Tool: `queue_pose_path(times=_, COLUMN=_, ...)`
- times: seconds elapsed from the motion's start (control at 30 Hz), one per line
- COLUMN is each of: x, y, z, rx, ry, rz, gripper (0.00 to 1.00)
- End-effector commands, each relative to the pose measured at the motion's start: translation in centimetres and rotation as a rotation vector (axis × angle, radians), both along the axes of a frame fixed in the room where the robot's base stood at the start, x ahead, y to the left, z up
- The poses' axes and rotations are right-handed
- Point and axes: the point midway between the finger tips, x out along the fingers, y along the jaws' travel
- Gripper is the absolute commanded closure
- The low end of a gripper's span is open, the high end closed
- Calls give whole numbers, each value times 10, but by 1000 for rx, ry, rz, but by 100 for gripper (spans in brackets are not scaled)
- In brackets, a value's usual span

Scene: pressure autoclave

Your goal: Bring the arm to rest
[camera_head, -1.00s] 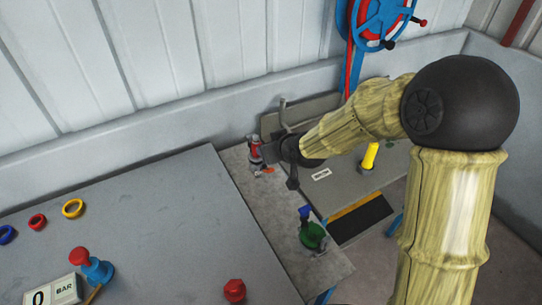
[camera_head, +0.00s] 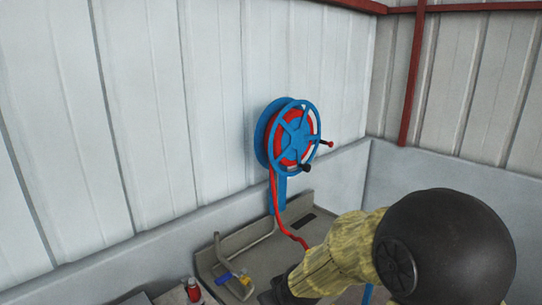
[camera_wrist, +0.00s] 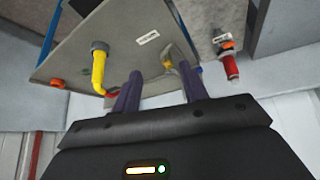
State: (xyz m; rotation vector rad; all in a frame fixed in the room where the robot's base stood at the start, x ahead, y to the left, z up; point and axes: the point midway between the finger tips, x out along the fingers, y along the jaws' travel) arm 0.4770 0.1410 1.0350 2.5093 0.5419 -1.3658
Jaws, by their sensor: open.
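My arm (camera_head: 345,255) reaches from the lower right of the head view towards the sink-like grey bench, its dark wrist low in the picture. The jaws do not show clearly there. In the wrist view my gripper (camera_wrist: 157,84) is open, with two dark purple fingers apart and nothing visibly held between them. The wrist view looks over a tilted-looking grey panel (camera_wrist: 125,50) with a yellow bent pipe (camera_wrist: 99,68) to the left of the fingers.
A blue hose reel (camera_head: 293,138) with a red hose hangs on the wall above the grey bench (camera_head: 232,242). A blue-and-yellow fitting (camera_head: 238,282) sits on that bench. A red bottle-like item (camera_head: 193,290) stands left of it; a similar one (camera_wrist: 230,66) shows in the wrist view.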

Motion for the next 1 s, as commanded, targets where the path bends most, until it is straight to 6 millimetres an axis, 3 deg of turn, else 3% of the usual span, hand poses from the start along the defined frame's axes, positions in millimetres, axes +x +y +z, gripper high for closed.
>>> queue_pose_path(times=0.03, x=-14, y=-27, z=10, rx=-20, ry=39, rz=-64, gripper=56)
queue_pose_path(times=0.1, x=-36, y=-61, z=15, rx=-40, ry=105, rz=-153, gripper=56)
queue_pose_path(times=0.2, x=-74, y=-102, z=22, rx=-55, ry=201, rz=-279, gripper=56)
queue_pose_path(times=0.3, x=-107, y=-129, z=27, rx=-54, ry=281, rz=-379, gripper=56)
queue_pose_path(times=0.47, x=-131, y=-142, z=27, rx=-47, ry=339, rz=-444, gripper=56)
queue_pose_path(times=1.0, x=-130, y=-141, z=26, rx=-47, ry=338, rz=-441, gripper=56)
